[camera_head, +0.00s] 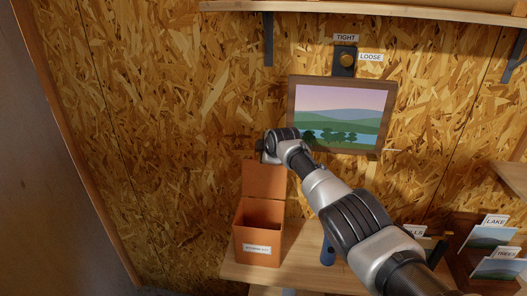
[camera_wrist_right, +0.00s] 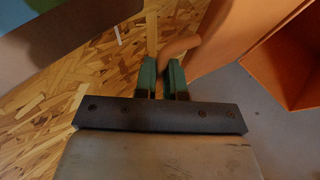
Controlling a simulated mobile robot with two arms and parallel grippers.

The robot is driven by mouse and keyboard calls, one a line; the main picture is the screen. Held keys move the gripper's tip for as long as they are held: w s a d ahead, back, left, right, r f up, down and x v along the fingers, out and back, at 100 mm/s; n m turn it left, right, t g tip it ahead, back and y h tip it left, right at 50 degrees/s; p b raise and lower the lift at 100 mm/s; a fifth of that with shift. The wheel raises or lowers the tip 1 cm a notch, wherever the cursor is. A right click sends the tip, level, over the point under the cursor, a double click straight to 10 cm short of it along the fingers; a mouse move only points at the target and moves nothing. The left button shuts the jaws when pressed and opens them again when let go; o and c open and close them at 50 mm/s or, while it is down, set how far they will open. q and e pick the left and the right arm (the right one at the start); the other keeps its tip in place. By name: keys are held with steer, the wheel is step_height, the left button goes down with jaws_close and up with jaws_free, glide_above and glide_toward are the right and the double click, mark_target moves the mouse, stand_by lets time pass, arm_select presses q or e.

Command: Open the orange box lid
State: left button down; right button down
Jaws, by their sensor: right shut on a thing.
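The orange box (camera_head: 245,215) stands on the bench with a white label on its front. Its lid (camera_head: 262,178) stands raised and roughly upright at the back, and the box's dark inside shows. My right gripper (camera_head: 266,153) is at the lid's top edge, with its fingertips partly hidden in the head view. In the right wrist view its green fingers (camera_wrist_right: 162,76) are shut on the lid's curved orange handle (camera_wrist_right: 180,46). The lid (camera_wrist_right: 228,35) and the open box (camera_wrist_right: 292,65) also show there. My left gripper is in neither view.
A framed landscape picture (camera_head: 339,115) hangs on the chipboard wall, below a knob (camera_head: 346,60) with TIGHT and LOOSE labels. A rack (camera_head: 464,262) with labelled cards stands at the right.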

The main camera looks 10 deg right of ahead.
steer(key=shift+w+r, duration=0.15)
steer(key=shift+r, duration=0.35)
steer(key=c, duration=1.2)
jaws_free()
steer(key=shift+f, duration=0.2)
steer(key=shift+s+d+r+p, duration=0.1)
steer(key=shift+s+r+p, duration=0.2)
steer(key=shift+s+p, duration=0.2)
steer(key=v, duration=1)
